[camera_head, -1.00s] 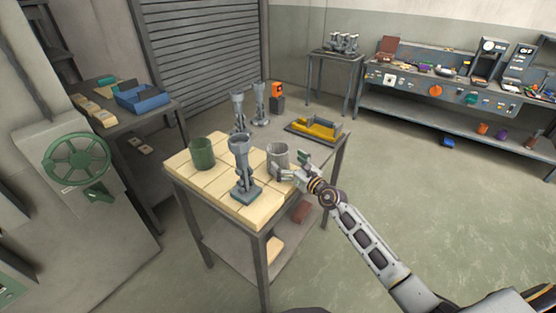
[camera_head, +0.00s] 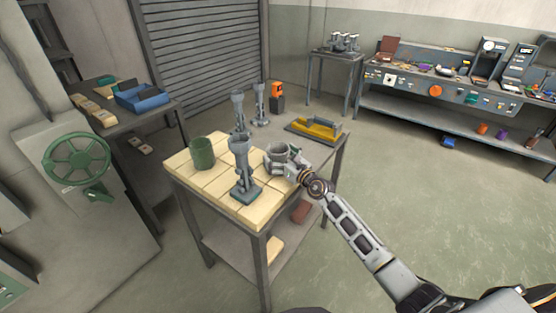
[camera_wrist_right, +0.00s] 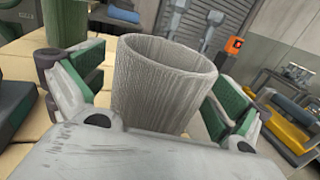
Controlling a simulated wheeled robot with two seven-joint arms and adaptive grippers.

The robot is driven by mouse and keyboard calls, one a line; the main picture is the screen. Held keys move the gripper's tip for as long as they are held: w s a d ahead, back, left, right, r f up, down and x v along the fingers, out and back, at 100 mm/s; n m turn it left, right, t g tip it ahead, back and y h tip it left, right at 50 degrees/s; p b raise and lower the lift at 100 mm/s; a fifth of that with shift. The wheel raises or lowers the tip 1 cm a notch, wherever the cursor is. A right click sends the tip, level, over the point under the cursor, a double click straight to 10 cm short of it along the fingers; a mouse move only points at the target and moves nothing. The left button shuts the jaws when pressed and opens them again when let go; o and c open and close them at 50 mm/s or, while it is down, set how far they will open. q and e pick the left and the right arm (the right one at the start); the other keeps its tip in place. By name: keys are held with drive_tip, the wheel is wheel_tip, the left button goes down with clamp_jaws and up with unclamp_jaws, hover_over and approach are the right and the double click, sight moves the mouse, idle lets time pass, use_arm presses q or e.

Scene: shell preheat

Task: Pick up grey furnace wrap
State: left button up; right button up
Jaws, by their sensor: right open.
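The grey furnace wrap (camera_head: 277,155) is an open-topped, rough grey cylinder. It stands upright on the pale tiled top of the table (camera_head: 222,204), near its right side. My right gripper (camera_head: 284,158) is open around it. In the right wrist view, the wrap (camera_wrist_right: 162,92) stands between the two green-padded fingers, one on each side. A gap shows at the left finger; whether the right finger touches is unclear. The wrap's lower part is hidden by the gripper body. My left gripper is out of view.
A green cylinder (camera_head: 203,153) stands at the table's left. Two similar stands (camera_head: 240,110) are behind.

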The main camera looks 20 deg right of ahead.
drive_tip(key=shift+w+a, duration=0.1)
drive_tip(key=shift+w, duration=0.15)
idle(0.3)
drive_tip(key=c, duration=1.1)
drive_tip(key=shift+r, duration=0.15)
drive_tip(key=shift+r+p, duration=0.65)
drive_tip(key=shift+r, duration=0.4)
drive_tip(key=shift+r+p, duration=1.1)
drive_tip(key=shift+r, duration=2.75)
